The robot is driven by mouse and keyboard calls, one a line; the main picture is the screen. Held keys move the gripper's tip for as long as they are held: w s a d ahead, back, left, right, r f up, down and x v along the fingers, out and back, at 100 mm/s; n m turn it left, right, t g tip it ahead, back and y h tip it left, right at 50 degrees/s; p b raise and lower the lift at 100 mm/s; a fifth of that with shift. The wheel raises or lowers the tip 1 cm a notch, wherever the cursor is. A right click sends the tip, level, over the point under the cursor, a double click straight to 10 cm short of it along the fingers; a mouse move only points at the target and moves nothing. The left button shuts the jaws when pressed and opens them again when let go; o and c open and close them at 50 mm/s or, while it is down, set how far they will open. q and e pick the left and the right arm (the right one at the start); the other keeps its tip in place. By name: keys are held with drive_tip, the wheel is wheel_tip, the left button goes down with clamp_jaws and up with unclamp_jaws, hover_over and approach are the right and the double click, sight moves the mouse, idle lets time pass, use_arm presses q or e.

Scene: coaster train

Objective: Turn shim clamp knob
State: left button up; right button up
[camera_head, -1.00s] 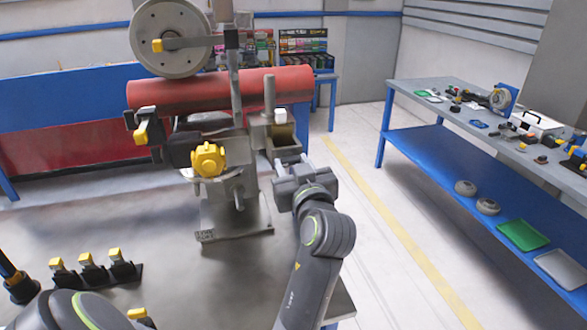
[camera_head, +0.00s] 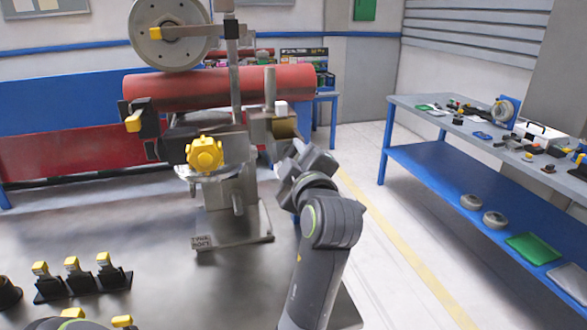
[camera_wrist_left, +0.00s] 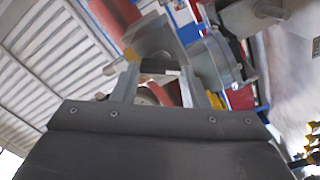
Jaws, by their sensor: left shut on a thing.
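A yellow lobed knob (camera_head: 205,153) faces me on the grey metal fixture (camera_head: 233,190); I cannot tell whether it is the shim clamp knob. My left gripper (camera_head: 290,160) is at the fixture's right side, just below a grey box-shaped bracket (camera_head: 284,126) and apart from the yellow knob. It is tilted. In the left wrist view, the fingers (camera_wrist_left: 160,85) stand apart with a grey metal part (camera_wrist_left: 152,42) between or just beyond their tips. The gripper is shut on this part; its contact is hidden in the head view. My right gripper is not in view.
A red cylinder (camera_head: 190,90) lies across the back of the fixture, below a grey wheel (camera_head: 167,34). Several yellow-topped toggle clamps (camera_head: 72,270) stand at the front left. A blue-framed bench (camera_head: 450,170) is at right. Floor between is clear.

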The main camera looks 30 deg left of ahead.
use_arm(q)
drive_tip(key=n+b, duration=0.2)
drive_tip(key=n, duration=0.2)
drive_tip(key=shift+f, duration=0.1)
drive_tip(key=shift+n+b, duration=0.75)
drive_tip(key=shift+n, duration=0.65)
drive_tip(key=shift+r+n, duration=0.2)
drive_tip(key=shift+n, duration=0.1)
drive_tip(key=o, duration=1)
drive_tip(key=shift+w+a+f, duration=0.1)
drive_tip(key=shift+w+f, duration=0.05)
drive_tip(key=shift+f, duration=0.05)
